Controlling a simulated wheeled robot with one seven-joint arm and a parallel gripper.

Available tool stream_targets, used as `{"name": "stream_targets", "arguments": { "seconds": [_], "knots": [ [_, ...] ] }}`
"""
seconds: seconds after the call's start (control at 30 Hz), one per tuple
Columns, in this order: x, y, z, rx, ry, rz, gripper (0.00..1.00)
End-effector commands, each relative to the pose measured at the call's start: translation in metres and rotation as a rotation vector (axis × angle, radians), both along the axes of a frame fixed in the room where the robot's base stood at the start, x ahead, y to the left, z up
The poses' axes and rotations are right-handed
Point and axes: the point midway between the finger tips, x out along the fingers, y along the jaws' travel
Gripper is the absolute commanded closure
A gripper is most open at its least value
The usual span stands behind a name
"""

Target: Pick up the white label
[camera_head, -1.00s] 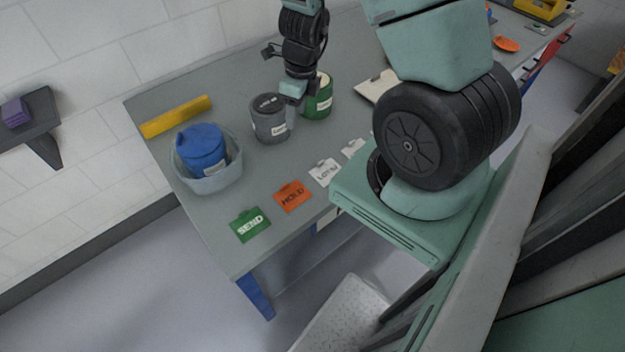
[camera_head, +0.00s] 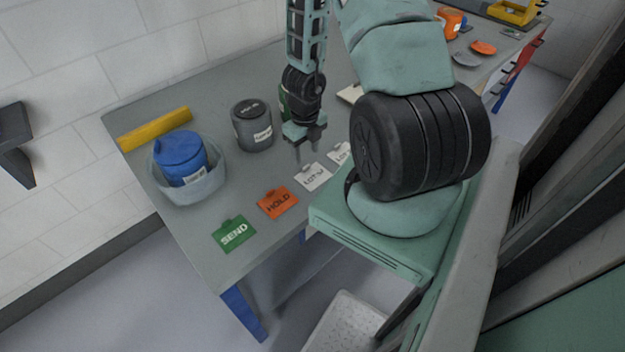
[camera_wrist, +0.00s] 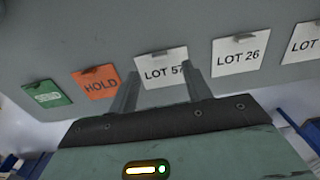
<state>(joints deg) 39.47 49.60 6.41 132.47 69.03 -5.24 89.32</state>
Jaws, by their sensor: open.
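A white label reading LOT 57 lies on the grey table; it shows in the head view (camera_head: 313,177) and in the wrist view (camera_wrist: 162,66). A second white label reading LOT 26 (camera_wrist: 240,54) lies to its right, partly hidden by my arm in the head view (camera_head: 338,153). Part of a third white LOT label (camera_wrist: 305,43) shows at the wrist view's right edge. My gripper (camera_head: 306,152) is open and empty, pointing down just behind the LOT 57 label. In the wrist view its fingers (camera_wrist: 161,92) appear on either side of that label; I cannot tell the height.
An orange HOLD label (camera_head: 278,203) and a green SEND label (camera_head: 234,234) lie along the table's front edge. A grey canister (camera_head: 252,128) and a clear bowl (camera_head: 206,190) holding a blue canister (camera_head: 180,158) stand behind. A yellow bar (camera_head: 155,128) lies at the far left.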

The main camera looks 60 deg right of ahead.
Motion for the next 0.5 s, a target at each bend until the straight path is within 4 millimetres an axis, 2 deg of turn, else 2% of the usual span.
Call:
{"name": "stream_targets", "arguments": {
  "seconds": [0.5],
  "knots": [
    [-0.002, 0.001, -0.050, 0.001, 0.001, 0.000, 0.51]
  ]
}}
